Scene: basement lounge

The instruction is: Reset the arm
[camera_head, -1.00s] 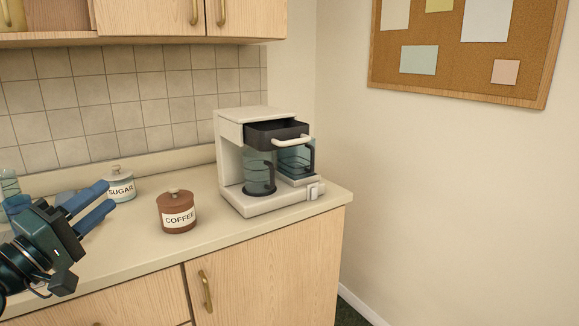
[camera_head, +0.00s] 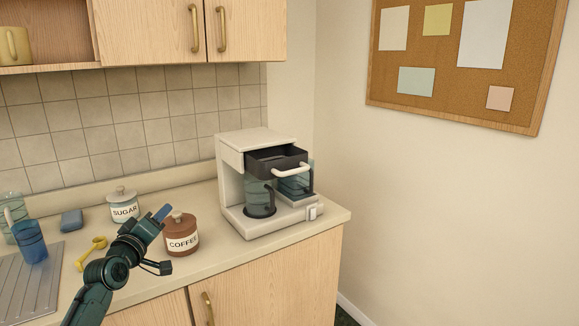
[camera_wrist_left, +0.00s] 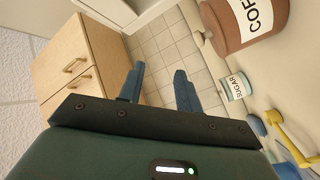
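My left arm comes in from the lower left in the head view. Its gripper (camera_head: 160,215) is over the counter, just left of the brown coffee jar (camera_head: 181,236) and in front of the sugar jar (camera_head: 124,207). In the left wrist view the two blue fingers (camera_wrist_left: 161,88) stand apart with nothing between them. The coffee jar (camera_wrist_left: 243,22) and the sugar jar (camera_wrist_left: 234,86) show to the right of the fingers there. My right gripper shows in neither view.
The coffee maker (camera_head: 231,160) stands at the right with its black drawer (camera_head: 272,160) out. A yellow scoop (camera_head: 91,253), a blue sponge (camera_head: 72,220) and a blue cup (camera_head: 31,243) are at the left, by a ribbed metal drainboard (camera_head: 30,284). Cabinets (camera_head: 150,30) hang above.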

